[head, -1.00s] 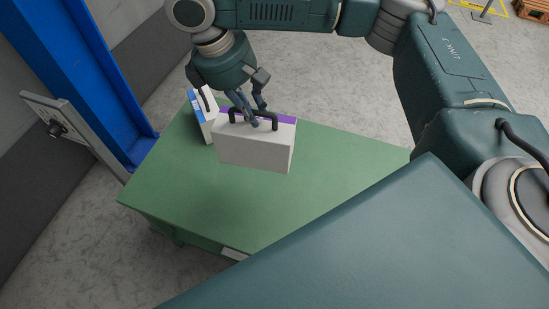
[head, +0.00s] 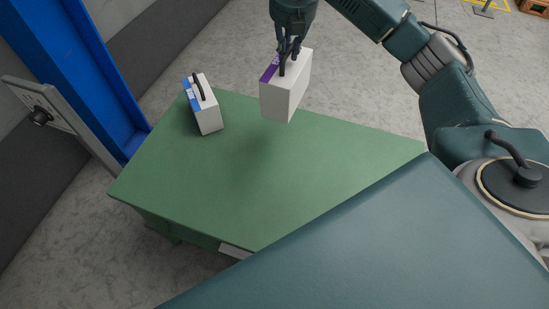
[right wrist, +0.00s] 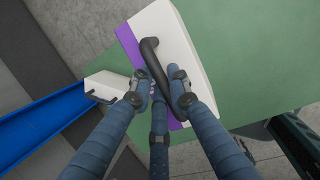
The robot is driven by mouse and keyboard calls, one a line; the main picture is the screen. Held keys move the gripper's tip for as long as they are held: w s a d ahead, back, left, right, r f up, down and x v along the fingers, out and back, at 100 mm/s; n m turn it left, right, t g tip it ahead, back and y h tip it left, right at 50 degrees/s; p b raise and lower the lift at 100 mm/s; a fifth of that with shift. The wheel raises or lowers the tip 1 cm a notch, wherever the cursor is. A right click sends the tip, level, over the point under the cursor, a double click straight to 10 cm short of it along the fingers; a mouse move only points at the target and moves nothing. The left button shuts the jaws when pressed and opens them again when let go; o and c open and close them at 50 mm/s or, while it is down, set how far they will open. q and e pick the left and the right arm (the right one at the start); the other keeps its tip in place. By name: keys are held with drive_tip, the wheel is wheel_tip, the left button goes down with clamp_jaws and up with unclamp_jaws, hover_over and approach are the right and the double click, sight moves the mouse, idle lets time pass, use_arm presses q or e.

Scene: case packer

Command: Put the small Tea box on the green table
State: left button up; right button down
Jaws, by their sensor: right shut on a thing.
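My right gripper (head: 289,48) is shut on the black handle of a white box with a purple top stripe (head: 287,92). The box hangs over the far right part of the green table (head: 240,185), apparently raised above it. In the right wrist view, the fingers (right wrist: 158,92) close around the handle of this purple-striped box (right wrist: 190,62). A second white box, with a blue stripe and black handle (head: 207,115), stands upright at the table's far left end. It also shows in the right wrist view (right wrist: 103,84). I cannot read a Tea label on either box. My left gripper is not in view.
A blue post (head: 85,75) and a grey bracket (head: 60,125) stand just left of the table. The table's middle and front are bare. Grey floor (head: 375,95) lies beyond its far edge.

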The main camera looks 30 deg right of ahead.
drive_tip(key=shift+w+d+f+n, duration=0.1)
drive_tip(key=shift+d+n, duration=0.2)
drive_tip(key=shift+d, duration=0.1)
drive_tip(key=shift+d+f, duration=0.1)
drive_tip(key=shift+f, duration=0.2)
wheel_tip(320, 180, down, 19)
drive_tip(key=shift+f+p, duration=0.2)
drive_tip(key=shift+p, duration=0.15)
drive_tip(key=c, duration=2.1)
unclamp_jaws()
drive_tip(key=shift+f, duration=0.1)
drive_tip(key=o, duration=0.4)
drive_tip(key=shift+o, duration=0.2)
